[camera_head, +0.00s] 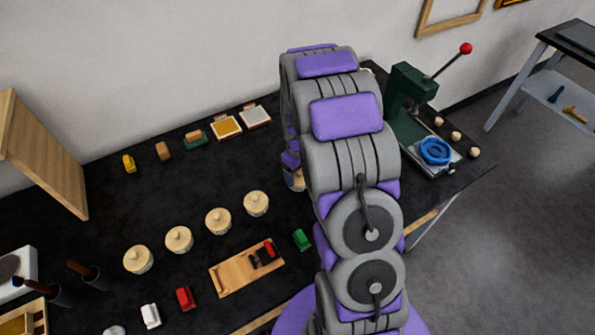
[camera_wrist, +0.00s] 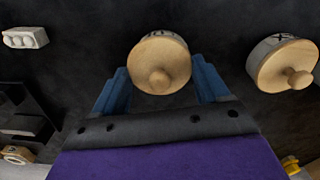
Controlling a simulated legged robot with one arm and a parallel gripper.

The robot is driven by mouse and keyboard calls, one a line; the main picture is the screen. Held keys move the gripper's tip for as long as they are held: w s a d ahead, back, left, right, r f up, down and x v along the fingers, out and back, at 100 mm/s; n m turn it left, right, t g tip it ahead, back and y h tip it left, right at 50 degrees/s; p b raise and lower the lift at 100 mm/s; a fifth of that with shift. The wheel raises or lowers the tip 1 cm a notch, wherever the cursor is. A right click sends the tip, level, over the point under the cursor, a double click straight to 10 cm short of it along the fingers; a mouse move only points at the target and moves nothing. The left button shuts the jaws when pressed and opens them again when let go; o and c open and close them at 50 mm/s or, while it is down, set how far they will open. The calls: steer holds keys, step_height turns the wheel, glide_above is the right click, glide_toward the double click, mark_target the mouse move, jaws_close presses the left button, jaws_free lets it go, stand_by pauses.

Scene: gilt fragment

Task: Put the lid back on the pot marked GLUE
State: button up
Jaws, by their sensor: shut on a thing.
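In the wrist view, the blue fingers of my gripper (camera_wrist: 160,75) stand on either side of a round pale wooden lid (camera_wrist: 160,57) with a knob, and they are shut on it. The grey side of a pot (camera_wrist: 154,35) with dark marks shows just past the lid's edge. The marks are too cut off to read as a word. I cannot tell whether the lid is seated on that pot or held just above it. In the head view my arm hides most of this spot; only part of a pot (camera_head: 296,182) shows beside the arm.
Several lidded pots stand in a row to the left, the nearest to my arm (camera_head: 256,203); one lidded pot (camera_wrist: 283,63) is close on the right in the wrist view. A wooden tray (camera_head: 228,282) lies in front. A green press (camera_head: 408,95) stands right of my arm.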

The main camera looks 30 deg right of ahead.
stand_by(0.4)
steer(key=o, duration=1)
steer(key=shift+r, duration=0.1)
steer(key=shift+r+p, duration=1.35)
steer(key=shift+r, duration=2.05)
steer(key=shift+c, duration=0.4)
jaws_close()
steer(key=shift+f, duration=0.6)
